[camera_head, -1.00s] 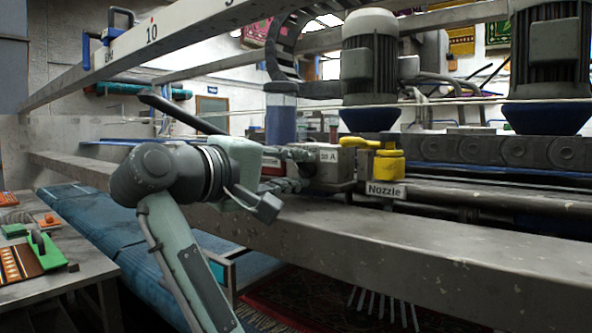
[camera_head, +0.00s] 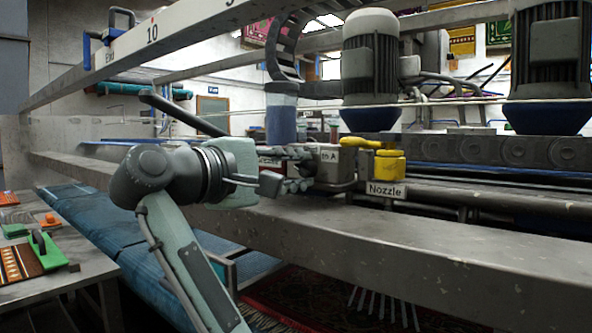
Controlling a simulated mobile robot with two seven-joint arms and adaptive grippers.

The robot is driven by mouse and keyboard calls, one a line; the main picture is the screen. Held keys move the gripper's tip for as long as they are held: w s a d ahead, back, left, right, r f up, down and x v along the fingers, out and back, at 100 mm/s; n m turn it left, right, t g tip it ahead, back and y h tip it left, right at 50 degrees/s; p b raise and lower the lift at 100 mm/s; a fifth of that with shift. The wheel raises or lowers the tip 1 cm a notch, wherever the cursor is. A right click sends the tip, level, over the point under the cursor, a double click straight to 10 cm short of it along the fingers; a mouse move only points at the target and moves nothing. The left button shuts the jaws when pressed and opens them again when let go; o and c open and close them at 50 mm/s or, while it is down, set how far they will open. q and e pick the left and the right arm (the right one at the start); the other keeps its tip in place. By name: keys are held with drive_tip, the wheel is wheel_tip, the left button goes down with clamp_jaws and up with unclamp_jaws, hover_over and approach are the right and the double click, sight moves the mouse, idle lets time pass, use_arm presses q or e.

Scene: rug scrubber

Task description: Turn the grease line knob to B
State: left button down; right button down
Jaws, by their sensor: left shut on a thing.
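My left gripper (camera_head: 298,168) reaches in from the left and is at the left side of a grey valve block (camera_head: 332,166) on the machine's beam. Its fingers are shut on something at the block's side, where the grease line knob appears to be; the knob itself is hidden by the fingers. A white label on the block, partly covered, reads "to A" at its end. My right gripper is not in view.
The wide grey beam (camera_head: 400,236) runs below the gripper to the right. Two motors (camera_head: 369,70) stand above the machine. A table (camera_head: 50,283) with brushes and samples is at lower left.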

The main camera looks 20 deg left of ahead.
use_arm(q)
drive_tip(key=c, duration=1.3)
unclamp_jaws()
drive_tip(key=shift+s, duration=0.1)
drive_tip(key=v, duration=0.5)
drive_tip(key=shift+s+a, duration=0.1)
drive_tip(key=shift+a, duration=0.15)
drive_tip(key=shift+s+a+r, duration=0.15)
drive_tip(key=shift+s+a, duration=0.2)
drive_tip(key=shift+s+d, duration=0.1)
drive_tip(key=shift+s, duration=0.5)
drive_tip(key=shift+s, duration=0.1)
